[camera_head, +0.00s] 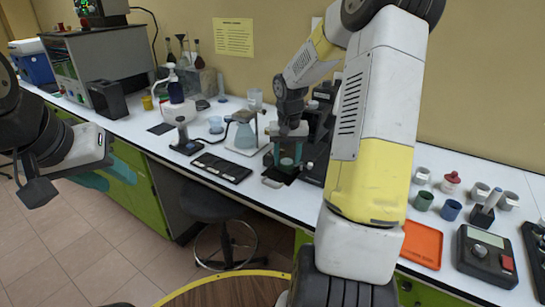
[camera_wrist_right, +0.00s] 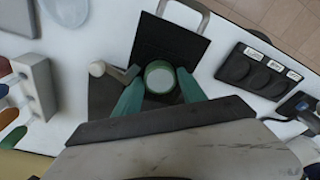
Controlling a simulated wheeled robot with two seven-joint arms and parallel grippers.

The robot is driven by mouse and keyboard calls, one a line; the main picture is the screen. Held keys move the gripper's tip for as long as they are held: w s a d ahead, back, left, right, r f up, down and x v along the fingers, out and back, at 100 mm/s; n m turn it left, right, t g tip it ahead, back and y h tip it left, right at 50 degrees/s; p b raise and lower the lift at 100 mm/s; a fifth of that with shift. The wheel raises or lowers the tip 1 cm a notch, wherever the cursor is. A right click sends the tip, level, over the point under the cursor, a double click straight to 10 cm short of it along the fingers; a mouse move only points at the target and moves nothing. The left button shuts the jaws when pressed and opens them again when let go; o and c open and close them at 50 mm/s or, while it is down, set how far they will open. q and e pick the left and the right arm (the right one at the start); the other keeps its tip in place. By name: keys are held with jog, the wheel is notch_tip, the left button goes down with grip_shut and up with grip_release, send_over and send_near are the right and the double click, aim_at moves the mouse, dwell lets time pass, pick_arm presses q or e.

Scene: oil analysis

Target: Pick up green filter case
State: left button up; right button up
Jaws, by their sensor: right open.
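A small round green case with a pale top (camera_wrist_right: 160,77) stands on a black plate in the right wrist view. I take it to be the green filter case; it shows small and partly covered in the head view (camera_head: 287,162). My right gripper (camera_wrist_right: 160,90) is open, pointing down, with one teal finger on each side of the case. I cannot tell whether the fingers touch it. In the head view my right gripper (camera_head: 285,157) is over the bench's front part. My left gripper (camera_head: 70,165) is at the far left, away from the bench; its jaws are unclear.
A dark tray with round wells (camera_head: 221,167) lies left of my right gripper. A flask on a stand (camera_head: 245,135) is close behind it. At the right are several cups, an orange tray (camera_head: 422,244) and a grey device (camera_head: 487,256). A stool (camera_head: 222,207) stands below the bench.

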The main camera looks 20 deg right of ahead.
jog(key=c, duration=1)
